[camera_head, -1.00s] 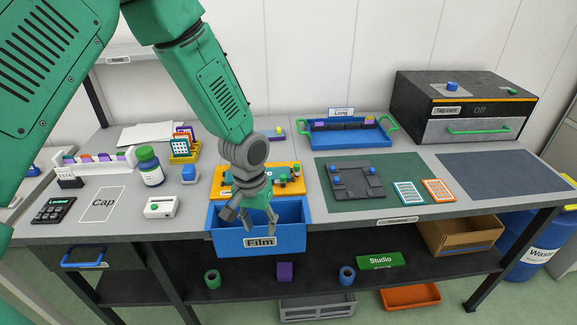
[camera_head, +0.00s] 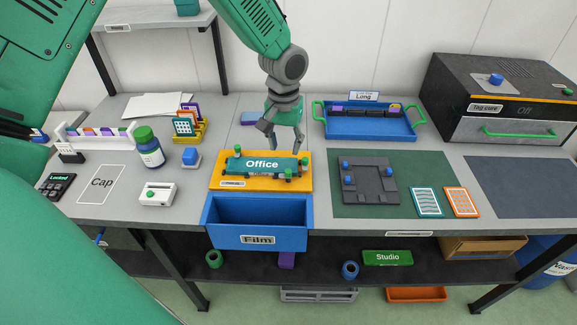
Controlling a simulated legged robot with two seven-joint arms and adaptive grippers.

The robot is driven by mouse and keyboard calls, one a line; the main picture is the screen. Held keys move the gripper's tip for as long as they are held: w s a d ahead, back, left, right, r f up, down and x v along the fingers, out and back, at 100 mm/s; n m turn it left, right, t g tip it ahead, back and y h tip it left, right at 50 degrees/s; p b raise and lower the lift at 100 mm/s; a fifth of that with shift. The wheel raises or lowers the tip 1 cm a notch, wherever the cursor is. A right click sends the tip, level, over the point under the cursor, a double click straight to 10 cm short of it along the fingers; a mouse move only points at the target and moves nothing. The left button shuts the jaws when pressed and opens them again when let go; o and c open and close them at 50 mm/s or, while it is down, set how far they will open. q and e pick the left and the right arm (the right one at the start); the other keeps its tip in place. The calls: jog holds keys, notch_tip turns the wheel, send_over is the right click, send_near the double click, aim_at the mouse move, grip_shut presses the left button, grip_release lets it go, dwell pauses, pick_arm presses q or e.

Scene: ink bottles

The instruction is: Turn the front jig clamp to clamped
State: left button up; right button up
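An orange jig board (camera_head: 218,184) lies on the table behind the blue Film bin. A teal plate marked Office (camera_head: 262,164) lies on it, with several green knobs around it, including a front right knob (camera_head: 289,173) and a back left knob (camera_head: 237,148). I cannot tell which knob is the front clamp or how it is set. My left gripper (camera_head: 284,142) is above and behind the plate's right half, fingers spread, pointing down, with nothing seen between them. A dark grey jig (camera_head: 372,182) with blue knobs lies to the right. My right gripper is out of view.
The open blue Film bin (camera_head: 258,240) is at the front edge. A blue tray (camera_head: 368,130) and a dark tag cure machine (camera_head: 490,85) are behind right.

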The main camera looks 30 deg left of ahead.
aim_at(290, 171)
pick_arm(q)
jog(key=f, duration=0.4)
jog(key=shift+w+a+f, duration=0.25)
jog(key=shift+w+f, duration=0.05)
jog(key=shift+f, duration=0.05)
jog(key=f, duration=0.1)
jog(key=d+f, duration=0.1)
jog(key=f, duration=0.1)
jog(key=shift+d, duration=0.3)
jog(key=shift+s+d+f, duration=0.1)
jog(key=shift+d+f, duration=0.15)
jog(key=shift+f, duration=0.2)
jog(key=shift+a+f, duration=0.15)
jog(key=shift+a, duration=0.7)
grip_shut()
jog(key=shift+d, duration=0.6)
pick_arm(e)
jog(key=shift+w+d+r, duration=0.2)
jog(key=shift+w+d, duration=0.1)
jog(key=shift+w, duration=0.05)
